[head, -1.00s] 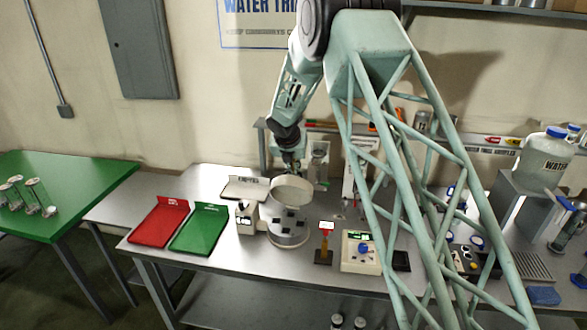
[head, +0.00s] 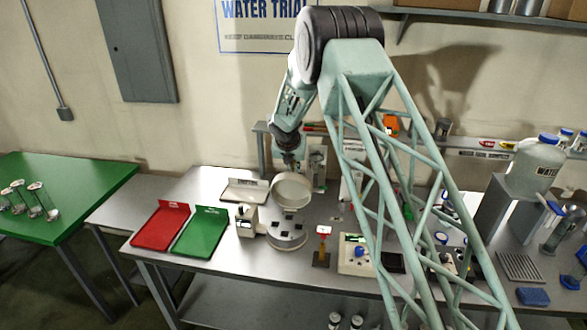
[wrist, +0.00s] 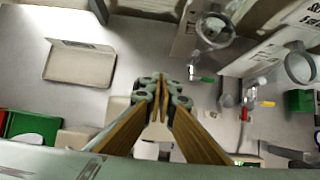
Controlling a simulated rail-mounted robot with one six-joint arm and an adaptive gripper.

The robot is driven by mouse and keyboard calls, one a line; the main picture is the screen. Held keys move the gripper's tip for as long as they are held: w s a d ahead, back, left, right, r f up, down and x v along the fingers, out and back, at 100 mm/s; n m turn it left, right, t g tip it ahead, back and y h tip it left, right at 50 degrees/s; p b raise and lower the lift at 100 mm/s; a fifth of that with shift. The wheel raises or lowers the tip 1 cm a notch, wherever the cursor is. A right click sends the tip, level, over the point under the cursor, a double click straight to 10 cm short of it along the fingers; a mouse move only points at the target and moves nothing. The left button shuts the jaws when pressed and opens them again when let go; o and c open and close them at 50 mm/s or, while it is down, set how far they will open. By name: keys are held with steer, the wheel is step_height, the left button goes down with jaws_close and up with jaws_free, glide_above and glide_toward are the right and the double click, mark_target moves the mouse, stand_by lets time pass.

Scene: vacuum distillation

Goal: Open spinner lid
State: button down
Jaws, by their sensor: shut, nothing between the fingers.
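The spinner (head: 287,236) is a round white drum on the middle table. Its round lid (head: 291,191) stands raised and tilted up at the back of the drum, and dark slots show in the open top. My gripper (head: 290,160) is just behind and above the lid's upper edge in the head view. The lid partly hides the fingertips there, and I cannot tell whether they touch it. In the wrist view my gripper (wrist: 160,88) shows its wooden-coloured fingers brought together, with nothing between them. I cannot make out the lid for certain in the wrist view.
A red tray (head: 160,227) and a green tray (head: 200,232) lie left of the spinner. A pale tray (head: 245,190) lies behind, also in the wrist view (wrist: 80,65). A small sign stand (head: 322,247) and a white device (head: 356,254) stand to the right. Glassware stands behind.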

steer(key=shift+w+f+p, duration=0.15)
steer(key=shift+w+p, duration=0.15)
steer(key=shift+w, duration=0.05)
steer(key=shift+w+d, duration=0.1)
steer(key=shift+w, duration=0.15)
steer(key=shift+w+f+p, duration=0.1)
steer(key=shift+w+p, duration=0.05)
steer(key=shift+p, duration=0.15)
steer(key=shift+g, duration=0.7)
steer(key=shift+w+d+f+p, duration=0.1)
steer(key=shift+w+f+p, duration=0.2)
steer(key=shift+w, duration=0.35)
steer(key=shift+w+d+f+p, duration=0.1)
steer(key=shift+w+f+p, duration=0.2)
steer(key=shift+w, duration=0.4)
steer(key=shift+w+f+p, duration=0.15)
steer(key=shift+w+f, duration=0.2)
steer(key=shift+w, duration=0.3)
steer(key=shift+w+f, duration=0.2)
steer(key=shift+w, duration=0.05)
steer(key=shift+r, duration=0.1)
step_height(320, 180, up, 10)
steer(key=w+p, duration=0.1)
steer(key=shift+d, duration=0.15)
